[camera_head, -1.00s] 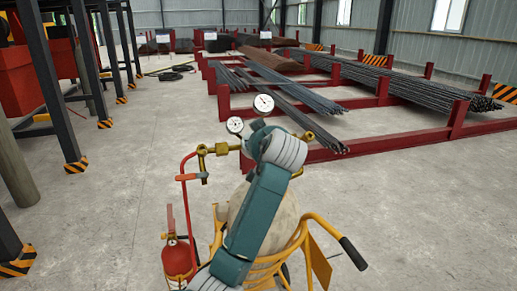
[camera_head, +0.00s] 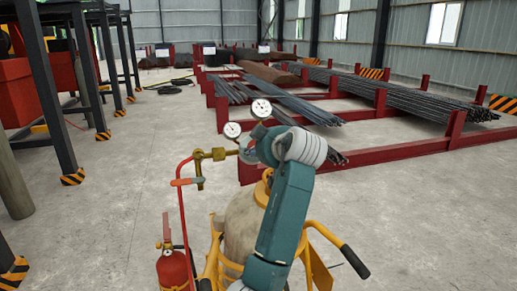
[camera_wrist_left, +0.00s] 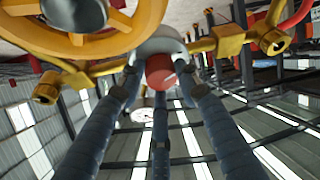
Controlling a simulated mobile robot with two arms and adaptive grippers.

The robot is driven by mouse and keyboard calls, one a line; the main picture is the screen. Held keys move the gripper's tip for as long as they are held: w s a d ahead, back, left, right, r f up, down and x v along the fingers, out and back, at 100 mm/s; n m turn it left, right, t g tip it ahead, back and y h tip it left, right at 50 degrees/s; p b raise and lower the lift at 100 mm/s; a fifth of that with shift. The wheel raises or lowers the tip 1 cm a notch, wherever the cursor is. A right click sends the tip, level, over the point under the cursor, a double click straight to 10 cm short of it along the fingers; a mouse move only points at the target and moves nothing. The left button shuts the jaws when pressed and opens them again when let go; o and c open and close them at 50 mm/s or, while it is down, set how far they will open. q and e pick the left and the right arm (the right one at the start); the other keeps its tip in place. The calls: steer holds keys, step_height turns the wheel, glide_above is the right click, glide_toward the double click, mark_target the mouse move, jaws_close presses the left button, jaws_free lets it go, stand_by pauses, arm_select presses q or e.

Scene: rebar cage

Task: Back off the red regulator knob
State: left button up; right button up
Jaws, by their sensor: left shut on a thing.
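The red regulator knob (camera_wrist_left: 160,70) shows in the left wrist view, on the silver regulator body (camera_wrist_left: 160,43). My left gripper (camera_wrist_left: 160,84) has its dark fingers around the knob and is shut on it. In the head view my teal left arm hides the knob and most of the gripper. Two round white gauges, the upper one (camera_head: 261,108) and the lower one (camera_head: 232,130), stand just above and left of my wrist. The brass valve fitting (camera_head: 215,154) extends left from the regulator. My right gripper is not in view.
A yellow cart (camera_head: 326,233) carries the pale cylinder (camera_head: 241,222) below my arm. A red fire extinguisher (camera_head: 174,268) hangs at its left, beside a red pipe (camera_head: 183,225). Red racks (camera_head: 449,133) with steel bars stand behind.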

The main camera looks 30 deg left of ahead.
arm_select(q)
steer(key=shift+a+r, duration=0.2)
steer(key=shift+r, duration=0.4)
steer(key=o, duration=1)
steer(key=shift+o, duration=0.5)
steer(key=shift+s+a+f, duration=0.15)
steer(key=shift+f, duration=0.2)
steer(key=v, duration=1.2)
